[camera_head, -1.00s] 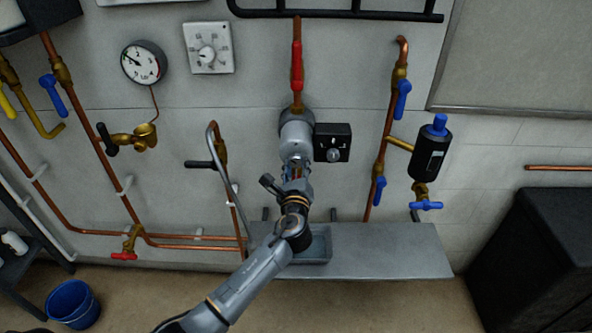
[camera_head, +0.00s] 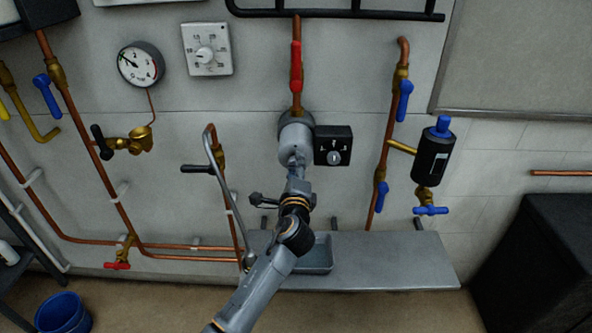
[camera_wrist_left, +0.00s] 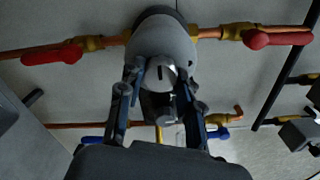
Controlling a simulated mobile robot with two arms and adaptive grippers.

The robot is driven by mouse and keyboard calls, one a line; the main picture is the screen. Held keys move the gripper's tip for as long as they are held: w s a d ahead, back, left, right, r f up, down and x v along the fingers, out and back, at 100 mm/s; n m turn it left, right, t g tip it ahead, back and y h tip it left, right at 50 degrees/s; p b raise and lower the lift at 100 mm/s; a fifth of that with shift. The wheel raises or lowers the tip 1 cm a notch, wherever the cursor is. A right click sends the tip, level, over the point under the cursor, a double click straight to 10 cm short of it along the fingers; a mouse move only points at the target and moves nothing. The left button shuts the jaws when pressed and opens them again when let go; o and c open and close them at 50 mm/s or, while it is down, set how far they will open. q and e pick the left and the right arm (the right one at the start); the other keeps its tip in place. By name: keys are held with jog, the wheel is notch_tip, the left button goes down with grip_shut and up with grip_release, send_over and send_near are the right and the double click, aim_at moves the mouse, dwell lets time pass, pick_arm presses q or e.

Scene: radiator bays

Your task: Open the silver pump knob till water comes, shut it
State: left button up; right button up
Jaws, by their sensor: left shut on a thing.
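The silver pump (camera_head: 292,141) is a round grey body on the copper pipe in the middle of the wall. Its silver knob (camera_wrist_left: 160,73) sticks out from the front with a dark mark on its face; in the head view it is mostly hidden by my gripper. My left gripper (camera_head: 295,160) is at the front of the pump, and in the wrist view its two fingers (camera_wrist_left: 160,80) are closed on either side of the knob. I see no water at the pump. My right gripper is not in view.
A black box with a small dial (camera_head: 333,146) sits close to the right of the pump. A red-handled valve (camera_head: 296,67) is above it. A grey shelf (camera_head: 390,262) with a shallow basin (camera_head: 318,257) lies below. Copper pipes and a black-handled lever (camera_head: 196,168) are to the left.

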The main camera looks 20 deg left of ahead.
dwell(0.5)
pick_arm(q)
jog(key=o, duration=1.2)
jog(key=shift+c, duration=0.2)
jog(key=v, duration=1.2)
